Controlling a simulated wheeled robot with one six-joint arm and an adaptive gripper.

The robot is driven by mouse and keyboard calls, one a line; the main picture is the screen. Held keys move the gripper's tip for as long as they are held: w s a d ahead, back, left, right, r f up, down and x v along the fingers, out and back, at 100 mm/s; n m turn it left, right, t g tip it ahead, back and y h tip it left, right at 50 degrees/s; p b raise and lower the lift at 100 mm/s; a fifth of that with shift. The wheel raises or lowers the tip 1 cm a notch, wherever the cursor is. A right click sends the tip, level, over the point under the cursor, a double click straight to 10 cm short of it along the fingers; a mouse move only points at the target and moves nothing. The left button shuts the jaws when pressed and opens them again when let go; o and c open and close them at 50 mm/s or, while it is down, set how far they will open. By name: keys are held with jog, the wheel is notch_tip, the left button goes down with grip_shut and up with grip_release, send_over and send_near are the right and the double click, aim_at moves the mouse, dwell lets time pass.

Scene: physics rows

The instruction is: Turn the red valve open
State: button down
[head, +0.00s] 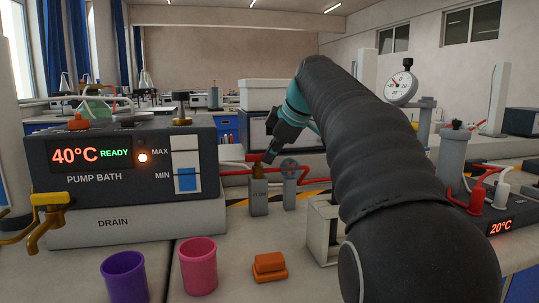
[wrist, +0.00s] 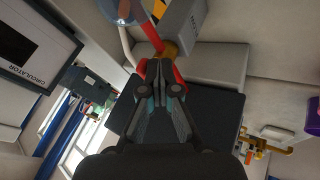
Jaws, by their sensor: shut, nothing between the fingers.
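The red valve (head: 255,157) shows in the head view as a small red handle on a brass body atop a grey post, right of the pump bath. In the wrist view its red handle (wrist: 179,75) shows beside the fingertips, with the brass part just beyond. My gripper (head: 268,160) is shut and empty, pointing down right at the valve. In the wrist view my gripper (wrist: 164,88) covers part of the handle. I cannot tell whether the fingers touch it, or how far it is turned.
The pump bath (head: 120,160) reads 40°C READY and has a brass tap (head: 48,218). A purple cup (head: 124,277), a pink cup (head: 198,266) and an orange block (head: 269,267) stand in front.

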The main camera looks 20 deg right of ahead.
jog(key=shift+a, duration=0.1)
jog(key=shift+w+a, duration=0.1)
jog(key=shift+a, duration=0.65)
jog(key=shift+s+a, duration=0.1)
jog(key=shift+s, duration=0.25)
jog(key=s+f+v, duration=0.1)
jog(key=v, duration=1)
jog(key=shift+s+d, duration=0.4)
jog(key=shift+s, duration=0.15)
jog(key=shift+r, duration=0.15)
